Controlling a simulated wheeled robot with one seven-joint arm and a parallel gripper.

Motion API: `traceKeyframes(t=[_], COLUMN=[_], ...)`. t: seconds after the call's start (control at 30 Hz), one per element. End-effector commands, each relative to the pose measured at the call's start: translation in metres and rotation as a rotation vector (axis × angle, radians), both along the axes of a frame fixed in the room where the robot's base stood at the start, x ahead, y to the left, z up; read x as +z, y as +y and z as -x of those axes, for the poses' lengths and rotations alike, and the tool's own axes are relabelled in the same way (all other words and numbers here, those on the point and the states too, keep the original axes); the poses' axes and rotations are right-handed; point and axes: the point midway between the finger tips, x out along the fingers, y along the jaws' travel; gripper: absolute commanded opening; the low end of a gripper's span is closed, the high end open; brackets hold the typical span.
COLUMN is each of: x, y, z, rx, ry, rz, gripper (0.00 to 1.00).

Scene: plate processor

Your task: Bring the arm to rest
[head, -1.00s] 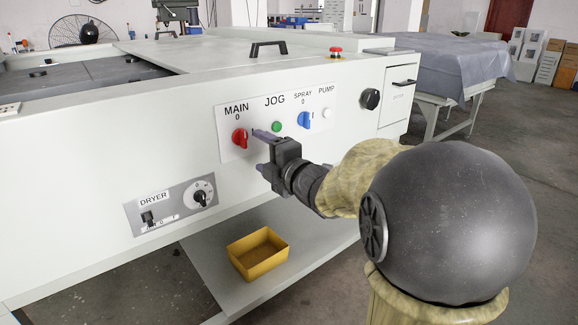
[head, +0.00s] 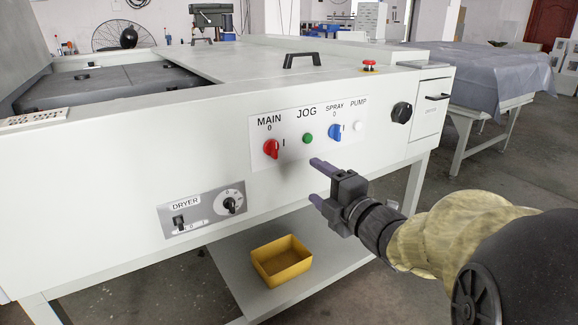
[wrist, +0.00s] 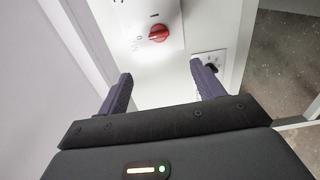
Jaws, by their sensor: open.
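My gripper (head: 317,181) is open and empty in the head view. Its two fingers point left toward the white plate processor (head: 120,170), below the control panel and apart from it. The red MAIN knob (head: 271,149) is up and to the left of the fingertips. In the wrist view the red knob (wrist: 158,33) shows ahead, beyond the gap between the two spread fingers (wrist: 158,93). My arm reaches in from the lower right of the head view.
The panel also has a green JOG button (head: 308,139), a blue SPRAY knob (head: 335,132) and a white PUMP button (head: 358,125). The DRYER panel (head: 203,209) is lower left. A yellow bin (head: 281,262) sits on the lower shelf. Open floor lies at the right.

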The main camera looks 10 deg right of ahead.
Motion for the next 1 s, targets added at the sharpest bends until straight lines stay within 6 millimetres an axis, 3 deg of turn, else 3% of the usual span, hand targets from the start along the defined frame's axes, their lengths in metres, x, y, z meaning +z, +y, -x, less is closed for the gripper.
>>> traceKeyframes(t=[0.17,0.27,0.4,0.53,0.8,1.0], x=[-0.007,-0.021,-0.058,-0.099,-0.177,-0.21], y=[-0.002,-0.006,-0.013,-0.015,0.006,0.031], z=[-0.004,-0.01,-0.013,-0.005,0.049,0.098], rx=[-0.032,-0.102,-0.261,-0.437,-0.835,-1.102], ry=[0.045,0.135,0.331,0.533,0.928,1.142], rz=[-0.043,-0.133,-0.333,-0.54,-0.916,-1.095], gripper=[0.67,0.67,0.67,0.67,0.67,0.67])
